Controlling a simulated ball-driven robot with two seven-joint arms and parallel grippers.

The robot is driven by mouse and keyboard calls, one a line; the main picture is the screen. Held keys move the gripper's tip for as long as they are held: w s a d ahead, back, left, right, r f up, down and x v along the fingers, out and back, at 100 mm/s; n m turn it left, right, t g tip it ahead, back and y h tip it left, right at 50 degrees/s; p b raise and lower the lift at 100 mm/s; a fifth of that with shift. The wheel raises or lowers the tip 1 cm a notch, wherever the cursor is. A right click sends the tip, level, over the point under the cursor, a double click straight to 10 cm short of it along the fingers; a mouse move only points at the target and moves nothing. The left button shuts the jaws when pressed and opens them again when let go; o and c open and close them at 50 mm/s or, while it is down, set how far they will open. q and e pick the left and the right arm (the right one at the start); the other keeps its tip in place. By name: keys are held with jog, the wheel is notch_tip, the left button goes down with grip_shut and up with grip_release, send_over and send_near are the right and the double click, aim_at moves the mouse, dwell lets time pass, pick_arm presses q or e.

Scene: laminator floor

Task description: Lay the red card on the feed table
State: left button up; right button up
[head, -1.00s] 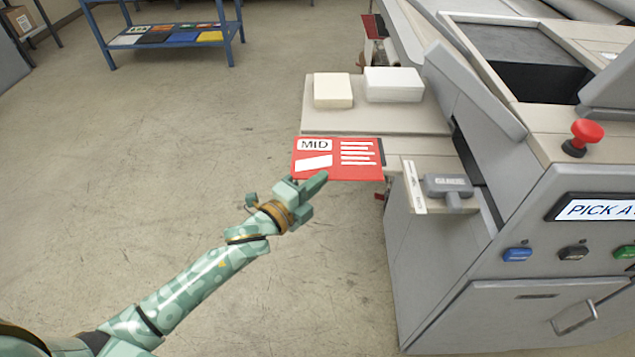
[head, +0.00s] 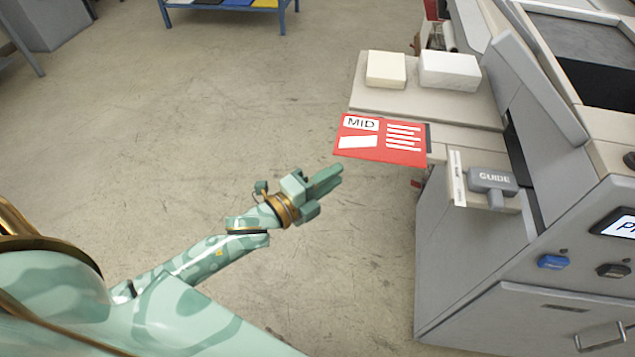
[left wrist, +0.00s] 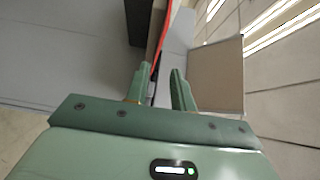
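The red card (head: 372,152), marked MID, lies face up at the near left edge of the feed table (head: 445,108), with its near left part out over the floor. I cannot tell how much of it rests on the table. My left gripper (head: 332,180) is just to the near left of the card and looks apart from it. In the left wrist view the fingers (left wrist: 161,88) stand apart with a gap between them, and the card (left wrist: 160,45) shows edge-on beyond the fingertips. My right gripper is out of view.
A cream stack (head: 386,69) and a white stack (head: 449,70) stand at the back of the table. The grey GUIDE block (head: 492,180) sits right of the card, beside the machine body (head: 520,260). A blue rack (head: 235,8) stands far back. Floor on the left is clear.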

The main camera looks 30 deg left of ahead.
pick_arm(q)
jog(key=s+a+f+n+g+y, duration=0.2)
jog(key=s+a+f+n, duration=0.15)
jog(key=f, duration=0.65)
jog(key=s+a+f+n+g+y, duration=0.25)
jog(key=s+f, duration=0.25)
jog(key=f, duration=0.4)
jog(key=s+a+f+n+g+y, duration=0.15)
jog(key=s+f+n, duration=0.3)
jog(key=f, duration=0.55)
jog(key=s+f+n+g, duration=0.3)
jog(key=s+f, duration=0.2)
jog(key=s, duration=0.5)
jog(key=s+f+n+g+y, duration=0.1)
jog(key=s+f+n+g, duration=0.1)
jog(key=s+f, duration=0.4)
jog(key=s+f+n+g, duration=0.3)
jog(key=s+f+g, duration=0.1)
jog(key=s, duration=1.1)
jog(key=shift+s+d+f+n+g, duration=0.25)
jog(key=shift+d+f+n+g, duration=0.15)
jog(key=shift+f, duration=0.25)
